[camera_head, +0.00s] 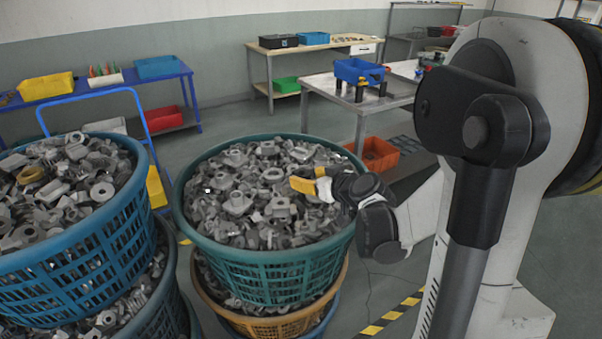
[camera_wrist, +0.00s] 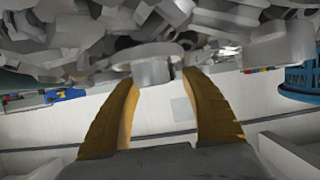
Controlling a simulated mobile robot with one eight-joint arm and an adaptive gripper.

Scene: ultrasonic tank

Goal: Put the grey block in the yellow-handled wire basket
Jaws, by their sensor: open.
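Many loose grey metal parts (camera_head: 255,165) are heaped in the teal plastic basket (camera_head: 290,275). I cannot tell which one is the grey block. My gripper (camera_head: 302,186), with yellow fingers, is over the right part of this heap. In the wrist view the two fingers (camera_wrist: 163,78) stand apart. A flanged grey part (camera_wrist: 150,70) shows at and between their tips; whether they touch it I cannot tell. No wire basket with a yellow handle can be made out in either view.
A blue plastic basket (camera_head: 85,255) full of similar parts stands at left, on another basket. The teal basket sits on an orange one (camera_head: 275,325). Behind are a blue table (camera_head: 105,87) with bins and a metal table (camera_head: 335,85) with a blue tray (camera_head: 358,71).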

